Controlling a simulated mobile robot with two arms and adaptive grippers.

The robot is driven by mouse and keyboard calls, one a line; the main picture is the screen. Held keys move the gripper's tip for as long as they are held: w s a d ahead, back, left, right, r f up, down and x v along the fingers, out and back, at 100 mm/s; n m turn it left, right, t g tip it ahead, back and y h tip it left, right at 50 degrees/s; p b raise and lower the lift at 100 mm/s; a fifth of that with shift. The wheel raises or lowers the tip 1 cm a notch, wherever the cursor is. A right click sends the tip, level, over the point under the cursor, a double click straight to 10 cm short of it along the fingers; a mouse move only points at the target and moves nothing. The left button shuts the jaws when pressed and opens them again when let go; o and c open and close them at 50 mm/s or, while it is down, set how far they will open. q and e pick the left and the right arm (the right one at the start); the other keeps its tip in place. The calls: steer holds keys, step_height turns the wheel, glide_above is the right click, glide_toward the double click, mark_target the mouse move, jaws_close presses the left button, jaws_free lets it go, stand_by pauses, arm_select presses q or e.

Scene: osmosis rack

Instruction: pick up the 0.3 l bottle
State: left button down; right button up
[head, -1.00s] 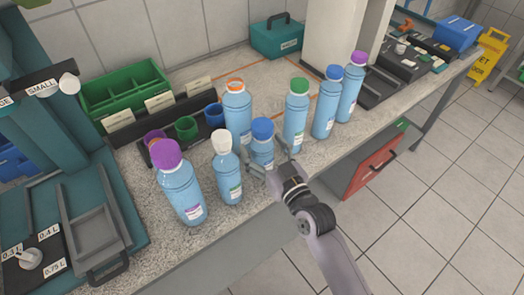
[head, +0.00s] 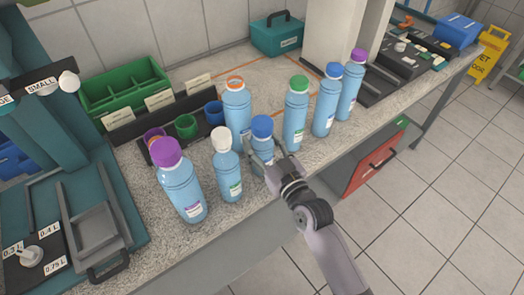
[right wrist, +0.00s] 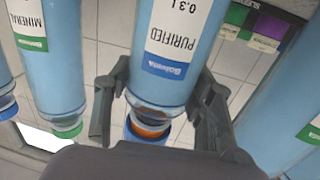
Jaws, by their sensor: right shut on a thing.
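The 0.3 l bottle (head: 263,157) is a short light-blue bottle with a blue cap, upright near the counter's front edge. It also shows in the right wrist view (right wrist: 180,50), where its label appears upside down and reads "PURIFIED" and "0.3 l". My right gripper (head: 266,150) is shut on this bottle, with one finger on each side of it, and reaches it from the front right. In the right wrist view the fingers (right wrist: 155,88) flank the bottle's sides. I cannot tell whether its base touches the counter. My left gripper is not in view.
A white-capped bottle (head: 227,170) and a larger purple-capped bottle (head: 181,187) stand close on the left. An orange-capped bottle (head: 237,108) is just behind, and a green-capped bottle (head: 295,118) stands to the right. A dark rack with cups (head: 187,128) lies behind left.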

steer(key=c, duration=0.4)
steer(key=shift+c, duration=0.2)
steer(key=shift+r, duration=0.2)
